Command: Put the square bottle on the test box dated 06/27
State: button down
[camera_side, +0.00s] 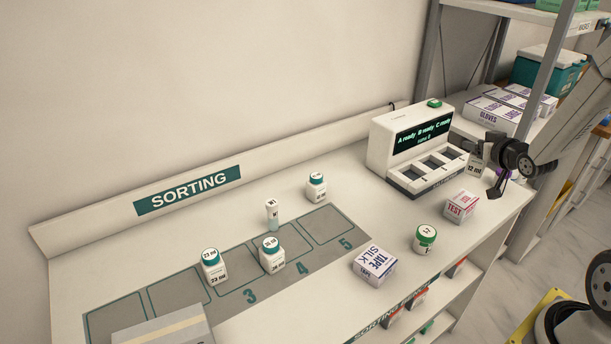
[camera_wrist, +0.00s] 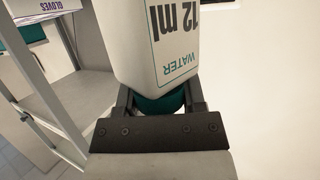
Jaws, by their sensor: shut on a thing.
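My gripper (camera_side: 494,177) is shut on a white square bottle (camera_side: 477,164) by its teal cap. In the wrist view the bottle (camera_wrist: 165,45) shows "WATER" and "12 ml" between my fingers (camera_wrist: 158,101). The bottle is held in the air beside the right end of the white display device. A white test box (camera_side: 462,207) with red "TEST" lettering stands on the counter below and left of my gripper. Its date is too small to read. Its top looks bare.
A display device (camera_side: 395,157) stands behind the test box. A green-lidded jar (camera_side: 425,240) and a silk tape box (camera_side: 374,265) are in front. Other bottles (camera_side: 214,268) (camera_side: 271,256) (camera_side: 316,188) and a vial (camera_side: 272,216) stand left. A shelf (camera_side: 463,125) with glove boxes is at right.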

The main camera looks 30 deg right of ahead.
aim_at(469, 171)
jog(key=shift+f, duration=0.15)
jog(key=shift+f, duration=2.1)
jog(key=shift+f, duration=0.1)
jog(key=shift+f, duration=1.65)
jog(key=shift+f, duration=0.15)
jog(key=shift+c, duration=0.9)
grip_release()
jog(key=shift+r, duration=0.2)
jog(key=v, duration=0.7)
jog(key=shift+s, duration=0.25)
